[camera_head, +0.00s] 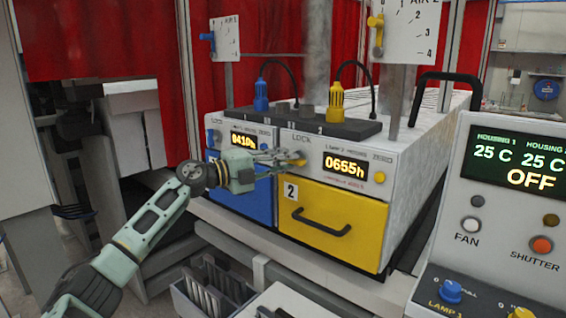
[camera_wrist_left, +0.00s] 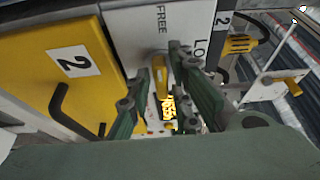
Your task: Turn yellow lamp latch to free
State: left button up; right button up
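The yellow lamp latch (camera_wrist_left: 161,88) is on the white front panel of housing 2, between the words FREE and LOCK in the left wrist view. My left gripper (camera_head: 292,158) reaches the panel just left of the 0655h display. In the left wrist view its two fingers (camera_wrist_left: 163,75) stand apart, one on each side of the latch, with visible gaps. I cannot tell whether either finger touches it. The yellow drawer (camera_head: 325,222) of housing 2 is shut. My right gripper is not in view.
A blue drawer (camera_head: 240,192) of housing 1 sits to the left, behind my left arm. Blue and yellow plugs (camera_head: 336,104) with cables stand on top. A control console (camera_head: 510,210) reading OFF stands at the right. A grey bin (camera_head: 213,290) is below.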

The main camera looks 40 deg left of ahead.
pick_arm(q)
jog(key=shift+o, duration=0.8)
jog(key=v, duration=1.2)
jog(key=shift+f, duration=0.15)
